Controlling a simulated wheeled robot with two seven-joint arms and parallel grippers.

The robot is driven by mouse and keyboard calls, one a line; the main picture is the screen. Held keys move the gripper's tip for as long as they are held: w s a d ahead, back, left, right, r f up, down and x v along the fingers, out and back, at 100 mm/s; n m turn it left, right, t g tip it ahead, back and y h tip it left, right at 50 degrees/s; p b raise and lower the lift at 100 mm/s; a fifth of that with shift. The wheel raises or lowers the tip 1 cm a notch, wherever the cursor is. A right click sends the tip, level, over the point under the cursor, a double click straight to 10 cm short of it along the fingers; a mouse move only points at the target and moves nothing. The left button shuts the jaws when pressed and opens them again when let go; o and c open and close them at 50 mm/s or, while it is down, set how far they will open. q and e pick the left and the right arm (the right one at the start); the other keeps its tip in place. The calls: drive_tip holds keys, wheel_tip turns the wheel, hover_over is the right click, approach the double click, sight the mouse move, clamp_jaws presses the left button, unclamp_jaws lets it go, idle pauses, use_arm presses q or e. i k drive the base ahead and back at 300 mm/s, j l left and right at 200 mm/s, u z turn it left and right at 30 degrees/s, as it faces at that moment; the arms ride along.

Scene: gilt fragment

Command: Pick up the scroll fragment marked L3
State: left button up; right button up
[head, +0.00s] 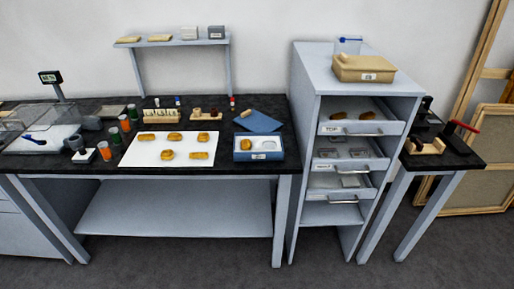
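Several gold-brown fragments lie apart on a white mat (183,148) on the black bench top. Three form the back row: a left fragment (147,137), a middle fragment (175,137) and a right fragment (204,137). The front row has a rounder fragment (167,155) and a flat oblong fragment (199,155). Another gold piece (246,144) sits in the left part of a blue open box (258,156), beside an empty-looking pale oval hollow. No L3 mark is readable, so I cannot tell which piece bears it. Neither of my grippers is in view.
A grey cabinet (308,80) stands right of the bench; its open top drawer (364,128) holds gold pieces. Lower drawers are also pulled out. Orange and green jars (104,151) stand left of the mat, racks (165,116) behind it. The floor in front is clear.

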sight(166, 155)
drive_tip(key=i+j+u, duration=0.4)
drive_tip(key=i+j, duration=0.35)
drive_tip(key=j, duration=0.1)
